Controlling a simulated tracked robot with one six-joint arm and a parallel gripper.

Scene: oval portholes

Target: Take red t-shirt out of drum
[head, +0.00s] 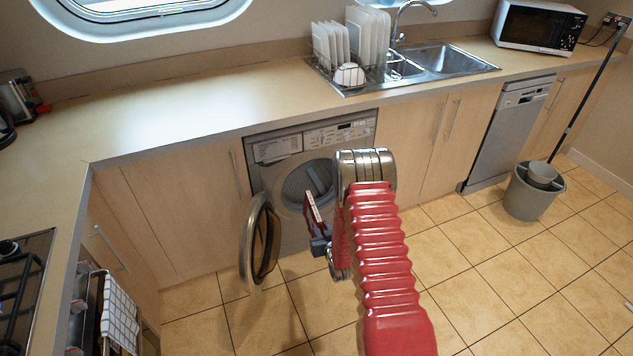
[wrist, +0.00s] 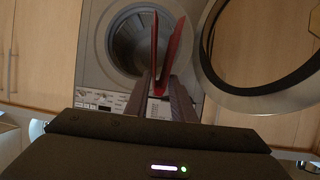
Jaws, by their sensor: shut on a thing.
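The red t-shirt (head: 313,208) is a thin, stiff-looking folded piece. It shows in front of the drum opening in the head view. My gripper (wrist: 160,82) is shut on it in the wrist view, where the red cloth (wrist: 181,52) stands up from the fingers in a narrow V. The washing machine's drum (wrist: 131,45) lies beyond the cloth, its round opening facing me; the drum (head: 300,184) also shows in the head view. I cannot tell exactly how far the cloth is from the opening. My arm hides part of the machine's right side.
The round door (head: 247,245) hangs open at the left of the machine, close to my gripper; it also shows in the wrist view (wrist: 210,88). The counter (head: 200,100) runs above. A grey bucket (head: 522,197) stands at right.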

